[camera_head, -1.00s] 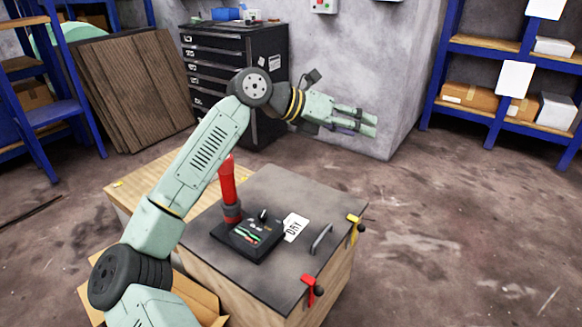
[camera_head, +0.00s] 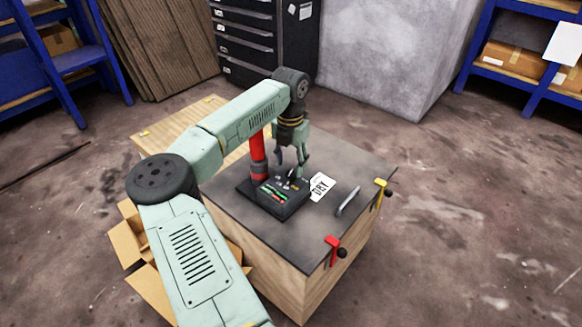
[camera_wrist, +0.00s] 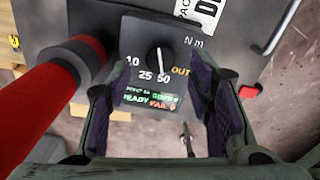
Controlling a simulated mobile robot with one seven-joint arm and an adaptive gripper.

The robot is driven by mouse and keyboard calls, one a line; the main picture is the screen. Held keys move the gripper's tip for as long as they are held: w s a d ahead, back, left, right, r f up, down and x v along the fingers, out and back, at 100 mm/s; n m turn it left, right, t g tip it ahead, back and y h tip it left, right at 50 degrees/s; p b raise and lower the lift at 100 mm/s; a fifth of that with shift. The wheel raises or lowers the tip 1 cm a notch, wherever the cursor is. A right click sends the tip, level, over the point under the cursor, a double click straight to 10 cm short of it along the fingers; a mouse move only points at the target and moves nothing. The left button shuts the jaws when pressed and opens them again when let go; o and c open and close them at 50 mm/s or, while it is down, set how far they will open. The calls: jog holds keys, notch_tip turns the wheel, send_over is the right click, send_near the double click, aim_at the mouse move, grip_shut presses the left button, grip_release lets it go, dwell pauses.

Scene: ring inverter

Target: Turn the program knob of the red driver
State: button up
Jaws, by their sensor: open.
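The red driver (camera_head: 257,150) stands upright in a dark collar on its black base unit (camera_head: 268,207), on the dark top of a wooden crate. In the wrist view the red driver (camera_wrist: 40,105) is at the left. The black program knob (camera_wrist: 160,60) sits on the panel among the marks 10, 25, 50 and OUT, with its white line pointing down near 50. Below it are READY and FAIL labels. My gripper (camera_head: 292,168) points down over the panel. In the wrist view its open fingers (camera_wrist: 165,110) frame the panel, with nothing between them. Contact with the knob cannot be told.
A white DRY card (camera_head: 320,187) lies beside the panel, and a metal handle (camera_head: 348,201) is to its right. Red (camera_head: 333,250) and yellow (camera_head: 380,188) latches are at the lid edges. An open cardboard box (camera_head: 130,245) is at the left. Floor at the right is clear.

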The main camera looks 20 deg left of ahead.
aim_at(291, 176)
jog(key=shift+f, duration=1.45)
jog(key=shift+c, duration=0.2)
grip_shut()
